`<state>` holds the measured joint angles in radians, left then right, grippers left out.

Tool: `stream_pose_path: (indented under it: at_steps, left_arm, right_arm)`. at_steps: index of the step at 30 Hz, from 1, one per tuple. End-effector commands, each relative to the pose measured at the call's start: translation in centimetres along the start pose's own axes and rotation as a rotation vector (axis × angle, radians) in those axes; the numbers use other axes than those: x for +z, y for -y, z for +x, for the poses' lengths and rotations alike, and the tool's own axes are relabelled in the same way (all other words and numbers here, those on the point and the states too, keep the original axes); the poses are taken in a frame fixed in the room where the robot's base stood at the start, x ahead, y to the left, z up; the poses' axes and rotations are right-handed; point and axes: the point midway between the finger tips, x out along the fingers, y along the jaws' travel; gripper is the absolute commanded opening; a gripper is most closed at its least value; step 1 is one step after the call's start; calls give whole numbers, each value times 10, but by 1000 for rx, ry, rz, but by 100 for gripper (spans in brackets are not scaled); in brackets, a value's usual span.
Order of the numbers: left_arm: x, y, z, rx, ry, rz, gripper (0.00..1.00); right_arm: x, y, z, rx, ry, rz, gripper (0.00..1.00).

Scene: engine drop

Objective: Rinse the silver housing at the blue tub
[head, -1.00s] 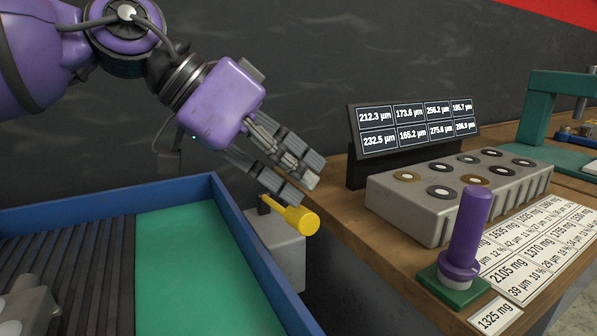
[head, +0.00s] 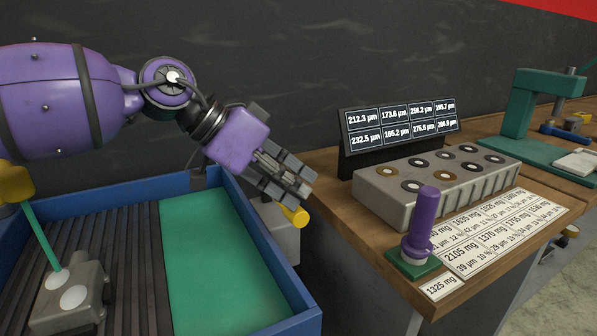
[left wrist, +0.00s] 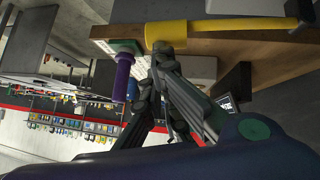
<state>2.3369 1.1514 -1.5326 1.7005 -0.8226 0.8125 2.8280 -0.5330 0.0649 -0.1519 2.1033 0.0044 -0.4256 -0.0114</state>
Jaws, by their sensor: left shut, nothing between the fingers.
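The silver housing (head: 90,310) sits on the slatted rack of the blue tub (head: 262,238), at the lower left of the head view. A straight green stream (head: 42,238) runs from a yellow nozzle (head: 15,184) down to the housing's top, by two pale round spots. My left gripper (head: 298,192) is shut and empty, beyond the tub's right wall. Its fingers are at a yellow lever (head: 296,216) on a grey box and hide most of it. In the left wrist view the lever (left wrist: 230,30) lies just beyond the fingertips (left wrist: 160,58); contact is unclear. My right gripper is out of view.
A wooden bench (head: 325,215) stands right of the tub, with a display (head: 400,128), a grey block with round inserts (head: 435,182) and a purple post on a green base (head: 420,225). The tub's green floor (head: 220,265) is bare. A dark wall stands behind.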

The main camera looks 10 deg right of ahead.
Motion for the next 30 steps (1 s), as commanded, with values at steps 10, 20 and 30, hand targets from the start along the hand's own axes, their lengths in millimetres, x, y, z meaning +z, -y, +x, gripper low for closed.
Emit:
stream_pose_path:
  at_steps: [10,20,30]
  left_arm:
    - [1,1,0,0,0,0,0]
    - [0,2,-47,-3,-3,-3,0]
    - [1,2,-108,-1,-1,-2,0]
  right_arm:
    - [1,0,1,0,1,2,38]
    - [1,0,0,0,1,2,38]
    - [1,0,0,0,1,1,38]
